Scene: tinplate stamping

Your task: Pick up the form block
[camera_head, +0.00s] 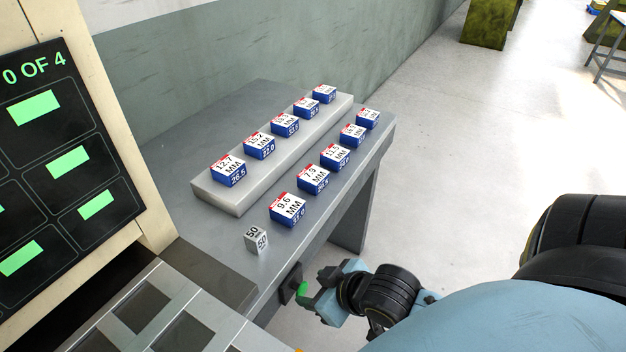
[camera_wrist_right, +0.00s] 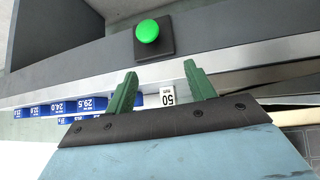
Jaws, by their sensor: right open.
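Several blue blocks with white-and-red tops marked in MM stand in two rows in the head view. The nearest of the front row, marked 9.6 MM (camera_head: 287,209), is on the grey table (camera_head: 185,165). A small whitish cube marked 50 (camera_head: 256,240) stands apart near the table's front corner. Which of these is the form block, I cannot tell. My right gripper (camera_head: 318,300) is in front of the table edge. In the right wrist view its green fingers (camera_wrist_right: 161,88) are open and empty, with the cube (camera_wrist_right: 167,98) showing beyond the gap. My left gripper is not in view.
A green button (camera_wrist_right: 147,31) on a black plate is on the table's front, close to my right gripper. A raised light slab (camera_head: 235,206) carries the back row. A panel with green screens (camera_head: 68,160) and a grey tray (camera_head: 150,300) stand left.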

